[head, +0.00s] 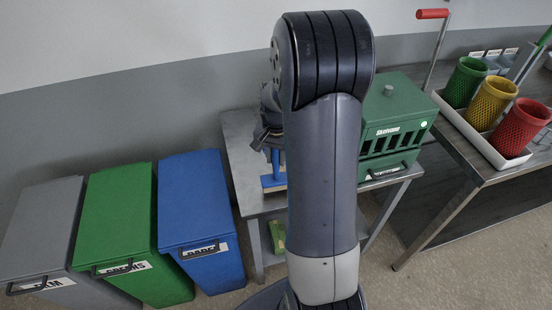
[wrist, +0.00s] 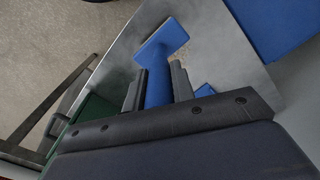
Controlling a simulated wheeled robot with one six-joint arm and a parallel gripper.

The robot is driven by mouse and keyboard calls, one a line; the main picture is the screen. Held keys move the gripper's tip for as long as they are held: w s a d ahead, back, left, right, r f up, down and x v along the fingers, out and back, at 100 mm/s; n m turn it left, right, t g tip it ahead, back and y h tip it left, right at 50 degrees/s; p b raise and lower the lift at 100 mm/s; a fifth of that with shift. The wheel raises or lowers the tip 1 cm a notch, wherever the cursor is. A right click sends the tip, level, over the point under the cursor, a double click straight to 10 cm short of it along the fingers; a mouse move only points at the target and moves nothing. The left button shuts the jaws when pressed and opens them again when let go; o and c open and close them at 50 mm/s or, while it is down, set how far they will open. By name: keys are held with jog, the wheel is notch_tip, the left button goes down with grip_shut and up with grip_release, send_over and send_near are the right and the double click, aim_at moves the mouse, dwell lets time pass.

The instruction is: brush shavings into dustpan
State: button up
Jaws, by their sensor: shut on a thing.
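My gripper (wrist: 156,88) is shut on the handle of a blue tool (wrist: 160,40), which looks like a brush. Its flat blue head is out beyond the fingers, over the grey metal table (wrist: 115,60). In the head view the tool (head: 275,181) hangs head down just left of my arm, low over or on the table (head: 238,135); I cannot tell if it touches. A small tan speckled patch (wrist: 183,53), perhaps shavings, lies beside the head. Another blue piece (wrist: 205,91) shows right of the fingers; I cannot tell whether it is the dustpan. My arm hides much of the tabletop.
A green slotted machine (head: 395,115) stands on the table's right side. Grey (head: 40,235), green (head: 115,225) and blue (head: 195,210) bins stand at left. A second table at right bears a white tray (head: 470,130) with green, yellow and red mesh cups. A green item (head: 277,236) lies on the lower shelf.

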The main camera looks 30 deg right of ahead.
jog(key=shift+r+p, duration=1.85)
jog(key=shift+r, duration=1)
